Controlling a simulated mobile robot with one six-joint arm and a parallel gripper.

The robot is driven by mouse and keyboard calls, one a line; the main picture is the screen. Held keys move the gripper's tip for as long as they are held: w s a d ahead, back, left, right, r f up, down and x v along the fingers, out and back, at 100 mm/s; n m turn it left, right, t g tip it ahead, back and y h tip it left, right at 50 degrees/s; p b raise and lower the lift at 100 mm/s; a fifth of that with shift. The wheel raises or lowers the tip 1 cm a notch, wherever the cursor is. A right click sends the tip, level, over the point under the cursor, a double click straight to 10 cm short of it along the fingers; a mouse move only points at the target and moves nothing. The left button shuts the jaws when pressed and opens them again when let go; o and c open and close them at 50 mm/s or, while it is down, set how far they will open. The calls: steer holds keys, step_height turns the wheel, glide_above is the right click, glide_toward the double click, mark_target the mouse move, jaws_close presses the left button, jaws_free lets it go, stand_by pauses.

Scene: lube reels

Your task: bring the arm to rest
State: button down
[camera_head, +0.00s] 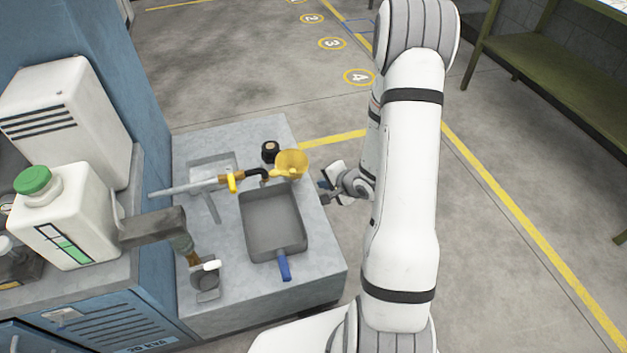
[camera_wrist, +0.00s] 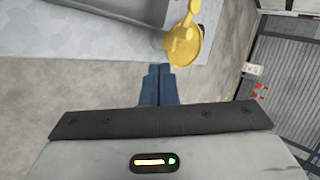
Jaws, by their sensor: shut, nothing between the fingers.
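My white arm (camera_head: 405,180) stands upright on the right of the bench in the head view. My gripper (camera_head: 325,190) is partly hidden behind the arm there, just off the right edge of the bench. In the wrist view my gripper (camera_wrist: 159,70) has its two blue fingers together with nothing between them. A yellow funnel (camera_head: 291,163) sits near the bench's right edge; it also shows in the wrist view (camera_wrist: 184,42), just beyond and to the right of the fingertips, apart from them.
The grey bench (camera_head: 325,262) carries a grey tray (camera_head: 272,222) with a blue handle, a black-capped item (camera_head: 270,150) and a pipe with a yellow lever (camera_head: 232,183). A white jug (camera_head: 70,225) with green cap stands left. A green shelf (camera_head: 550,80) is far right. Open floor lies between.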

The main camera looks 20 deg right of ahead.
steer(key=shift+v, duration=0.9)
